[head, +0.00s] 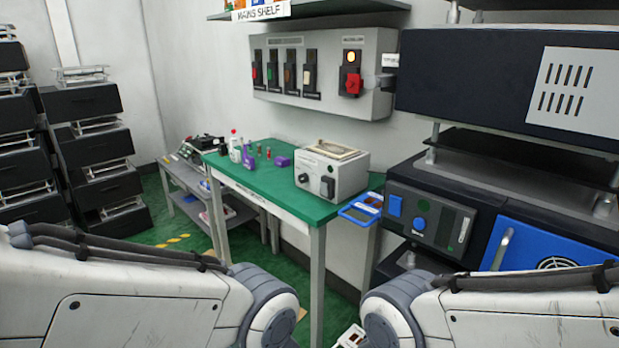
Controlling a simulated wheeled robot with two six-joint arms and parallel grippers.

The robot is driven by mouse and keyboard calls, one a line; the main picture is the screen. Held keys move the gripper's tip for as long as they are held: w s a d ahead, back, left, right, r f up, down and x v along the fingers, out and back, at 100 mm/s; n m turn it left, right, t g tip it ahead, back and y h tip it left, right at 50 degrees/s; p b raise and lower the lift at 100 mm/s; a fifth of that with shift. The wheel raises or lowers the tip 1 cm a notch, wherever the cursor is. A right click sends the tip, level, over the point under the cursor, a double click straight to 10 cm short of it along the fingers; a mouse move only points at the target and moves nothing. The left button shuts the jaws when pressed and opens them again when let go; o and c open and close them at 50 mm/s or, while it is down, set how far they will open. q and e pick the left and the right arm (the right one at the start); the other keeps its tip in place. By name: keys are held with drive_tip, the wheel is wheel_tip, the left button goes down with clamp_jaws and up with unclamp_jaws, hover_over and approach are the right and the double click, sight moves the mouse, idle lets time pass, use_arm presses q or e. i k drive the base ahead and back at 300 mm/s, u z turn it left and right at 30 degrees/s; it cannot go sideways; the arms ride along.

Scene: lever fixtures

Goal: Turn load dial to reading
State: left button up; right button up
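A grey box (345,178) stands on the green-topped table (262,200). Its front carries a round black knob (303,178) on the left and a dark switch or dial plate (327,187) on the right. I cannot tell for sure which is the load dial, and no reading is legible. The top of the box has a beige framed panel (335,151). Both my arms enter along the lower edge and end below the table. Neither gripper shows, and nothing of mine touches the box.
A wall panel (322,75) with several switches and a red rotary handle hangs behind the table. Bottles and small purple items (247,156) stand at the table's left. A blue-framed tray (361,208) juts out at its right corner. Dark equipment (430,218) stands at right, stacked drawers (95,150) at left.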

sight(303, 178)
drive_tip(key=u, duration=0.55)
drive_tip(key=k, duration=0.6)
drive_tip(key=u, duration=0.9)
drive_tip(key=i, duration=0.7)
drive_tip(key=z, duration=0.5)
drive_tip(key=i, duration=0.8)
drive_tip(key=z, duration=0.6)
